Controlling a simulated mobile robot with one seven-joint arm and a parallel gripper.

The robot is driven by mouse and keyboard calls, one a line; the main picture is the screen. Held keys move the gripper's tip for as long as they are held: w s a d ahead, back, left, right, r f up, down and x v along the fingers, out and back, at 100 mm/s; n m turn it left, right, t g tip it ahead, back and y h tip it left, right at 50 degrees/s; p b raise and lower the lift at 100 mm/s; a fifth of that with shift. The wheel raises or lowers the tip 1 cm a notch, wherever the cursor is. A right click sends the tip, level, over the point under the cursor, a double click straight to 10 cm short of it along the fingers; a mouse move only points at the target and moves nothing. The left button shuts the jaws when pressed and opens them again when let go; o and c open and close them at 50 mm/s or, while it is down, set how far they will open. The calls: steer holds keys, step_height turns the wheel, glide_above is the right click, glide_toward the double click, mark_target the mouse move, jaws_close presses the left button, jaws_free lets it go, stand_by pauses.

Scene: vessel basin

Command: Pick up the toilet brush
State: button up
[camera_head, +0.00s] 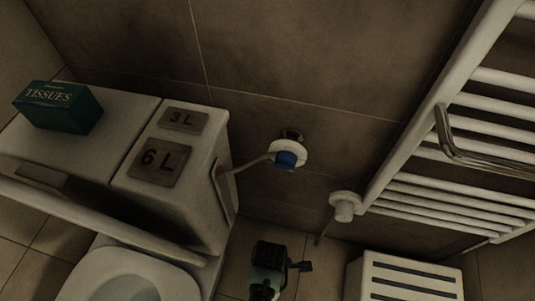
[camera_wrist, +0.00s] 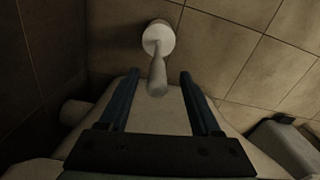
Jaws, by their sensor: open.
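In the wrist view, what looks like the toilet brush (camera_wrist: 157,76) has a pale, slim handle rising from a round white base (camera_wrist: 158,37). The handle points toward the camera, and its end appears between the lines of my two fingers. My gripper (camera_wrist: 156,78) is open and empty, with one dark bluish finger on each side. I cannot tell how far the handle is from the fingers in depth. I cannot make out the brush in the head view. No bristles show.
A toilet (camera_head: 128,280) with a cistern (camera_head: 205,185) stands at the left, with a green tissue box (camera_head: 60,106) on top. A blue-capped wall fitting (camera_head: 287,157) is right of it. A towel radiator (camera_head: 440,200) and a slatted white unit (camera_head: 405,275) bound the right.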

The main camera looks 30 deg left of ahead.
steer(key=f+b, duration=0.2)
steer(key=f, duration=0.1)
steer(key=f+b, duration=0.1)
steer(key=shift+a+f, duration=0.3)
steer(key=shift+f, duration=0.1)
steer(key=shift+r, duration=0.1)
jaws_close()
